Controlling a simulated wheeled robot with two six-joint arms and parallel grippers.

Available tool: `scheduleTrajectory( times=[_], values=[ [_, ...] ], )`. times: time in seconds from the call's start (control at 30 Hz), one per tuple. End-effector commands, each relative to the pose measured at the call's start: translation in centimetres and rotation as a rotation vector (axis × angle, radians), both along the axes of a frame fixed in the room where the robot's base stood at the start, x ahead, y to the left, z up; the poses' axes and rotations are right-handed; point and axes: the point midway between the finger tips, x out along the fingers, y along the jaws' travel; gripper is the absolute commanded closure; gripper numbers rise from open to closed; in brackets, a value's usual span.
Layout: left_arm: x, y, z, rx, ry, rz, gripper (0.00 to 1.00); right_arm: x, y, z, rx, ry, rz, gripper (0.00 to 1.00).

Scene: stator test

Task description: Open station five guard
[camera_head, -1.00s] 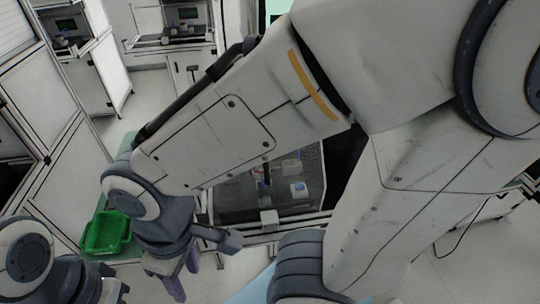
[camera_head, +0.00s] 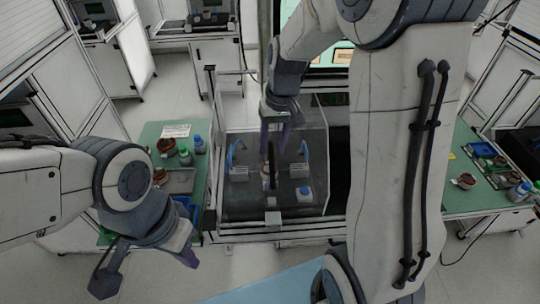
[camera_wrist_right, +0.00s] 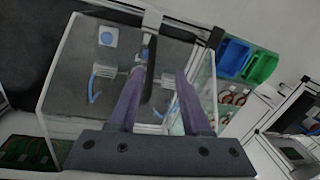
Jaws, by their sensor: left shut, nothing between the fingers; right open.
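The station guard (camera_head: 235,200) is a clear-walled box in the middle of the head view, standing closed around a dark work plate as far as I can tell. A small pale block (camera_head: 272,217) sits at its front edge. My right gripper (camera_head: 276,143) is open over the guard, its purple fingers pointing down; whether they touch it is unclear. My left gripper (camera_head: 190,258) is shut and empty, low at left, apart from the guard.
Inside the guard are blue curved hoses (camera_head: 231,155) and a white block with a blue top (camera_head: 304,192). Green tables with bottles (camera_head: 199,144) and trays flank the station. A blue bin and a green bin (camera_wrist_right: 262,67) show in the wrist view. My right arm hides much at right.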

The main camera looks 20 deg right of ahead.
Motion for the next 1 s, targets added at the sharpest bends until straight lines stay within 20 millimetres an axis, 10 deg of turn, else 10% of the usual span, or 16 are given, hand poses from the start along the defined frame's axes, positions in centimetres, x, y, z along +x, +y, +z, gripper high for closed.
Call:
scheduleTrajectory(
  times=[0.7, 1.0],
  values=[
    [0.0, 0.0, 2.6, 0.0, 0.0, -0.004, 1.0, 0.9, -0.5, -9.6, 0.004, 0.006, -0.044, 0.52],
    [0.0, 0.0, 2.7, 0.0, 0.0, -0.004, 1.0, 1.0, -0.4, -10.6, 0.002, 0.001, -0.043, 0.52]
  ],
)
